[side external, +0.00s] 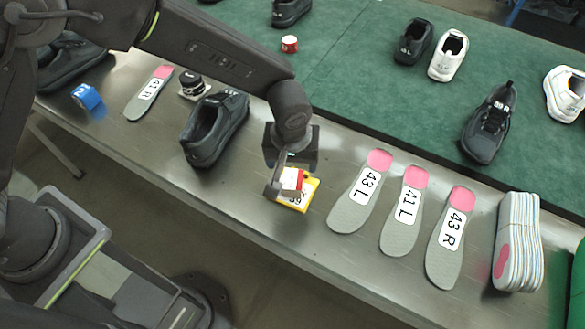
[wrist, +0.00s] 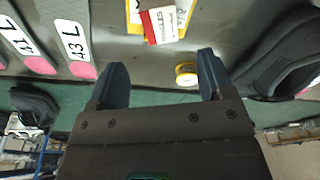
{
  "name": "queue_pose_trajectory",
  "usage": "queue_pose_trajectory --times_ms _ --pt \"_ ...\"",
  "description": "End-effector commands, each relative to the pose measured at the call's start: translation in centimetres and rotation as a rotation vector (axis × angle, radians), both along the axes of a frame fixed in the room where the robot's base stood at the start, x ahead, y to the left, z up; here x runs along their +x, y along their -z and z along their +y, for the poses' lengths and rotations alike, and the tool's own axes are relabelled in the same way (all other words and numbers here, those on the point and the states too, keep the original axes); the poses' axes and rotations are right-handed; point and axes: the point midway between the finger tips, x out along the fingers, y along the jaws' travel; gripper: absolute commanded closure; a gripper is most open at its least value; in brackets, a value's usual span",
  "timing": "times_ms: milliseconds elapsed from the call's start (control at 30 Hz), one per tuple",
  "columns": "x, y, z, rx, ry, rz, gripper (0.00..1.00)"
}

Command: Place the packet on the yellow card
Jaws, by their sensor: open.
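The red and white packet (side external: 291,180) lies on the yellow card (side external: 307,194) on the metal bench, covering part of it. In the wrist view the packet (wrist: 162,22) shows its red end sticking out past the card's edge, with yellow card (wrist: 134,17) visible beside it. My gripper (side external: 280,176) is open, close to the packet in the side view and hiding part of it.
Grey insoles marked 43 L (side external: 361,195), 41 L (side external: 405,215) and 43 R (side external: 451,240) lie right of the card. A stack of insoles (side external: 518,245) stands farther right. A black shoe (side external: 216,130) stands left. The green belt (side external: 380,100) runs behind.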

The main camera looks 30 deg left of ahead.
Motion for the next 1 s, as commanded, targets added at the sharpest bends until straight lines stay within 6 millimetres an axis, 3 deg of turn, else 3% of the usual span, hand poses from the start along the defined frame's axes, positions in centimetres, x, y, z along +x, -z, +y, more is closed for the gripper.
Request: queue_pose_trajectory --times_ms 133,467,567,767,1000 --pt "-0.2 -1.4 -0.1 0.000 0.001 0.000 0.26" --pt "-0.2 -2.1 0.2 0.000 0.001 -0.001 0.26" --pt "0.0 -4.1 1.4 -0.009 0.011 -0.013 0.26" --pt "-0.8 -12.0 7.7 -0.035 0.077 -0.070 0.26" --pt "-5.6 -19.6 15.9 -0.037 0.180 -0.159 0.26"
